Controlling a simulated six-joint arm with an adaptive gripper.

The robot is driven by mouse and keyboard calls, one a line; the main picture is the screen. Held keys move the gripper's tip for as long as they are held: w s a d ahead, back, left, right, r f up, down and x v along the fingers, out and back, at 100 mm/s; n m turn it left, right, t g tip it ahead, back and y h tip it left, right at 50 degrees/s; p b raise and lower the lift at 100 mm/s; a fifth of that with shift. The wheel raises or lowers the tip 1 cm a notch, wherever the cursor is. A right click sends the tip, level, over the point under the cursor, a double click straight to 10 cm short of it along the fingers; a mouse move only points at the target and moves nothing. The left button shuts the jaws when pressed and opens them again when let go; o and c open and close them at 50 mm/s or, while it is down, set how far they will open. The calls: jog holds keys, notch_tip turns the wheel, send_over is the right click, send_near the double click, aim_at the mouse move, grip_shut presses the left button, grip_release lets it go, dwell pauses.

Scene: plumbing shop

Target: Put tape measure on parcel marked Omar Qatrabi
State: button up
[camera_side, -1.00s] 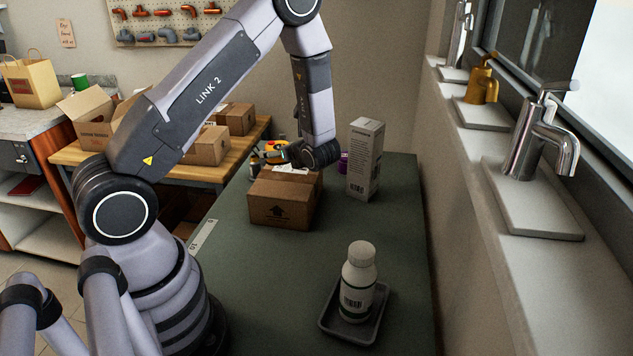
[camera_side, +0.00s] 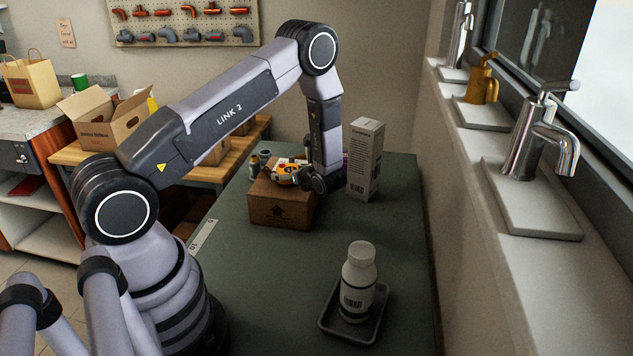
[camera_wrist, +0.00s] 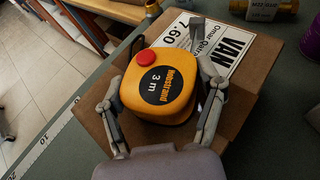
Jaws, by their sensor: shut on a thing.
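The tape measure (camera_wrist: 160,85) is orange-yellow with a red button and a black round label reading 3 m. My gripper (camera_wrist: 165,75) is shut on it, with one finger on each side. The brown parcel (camera_wrist: 246,92) is directly beneath, and its white label (camera_wrist: 215,48) shows VAN, 7.60 and a partly covered name starting "Omar Qatr". In the side view the tape measure (camera_side: 285,171) is at the top of the parcel (camera_side: 282,208), partly hidden by my gripper (camera_side: 300,176). I cannot tell whether it touches the parcel.
A tall white carton (camera_side: 364,158) stands close to the right of my gripper. Small items, including a teal-topped one (camera_side: 265,155), stand behind the parcel. A white bottle (camera_side: 358,280) stands in a dark tray (camera_side: 330,325) at the front. The green tabletop between is clear.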

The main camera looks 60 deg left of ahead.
jog(key=o, duration=1.2)
jog(key=shift+f, duration=0.1)
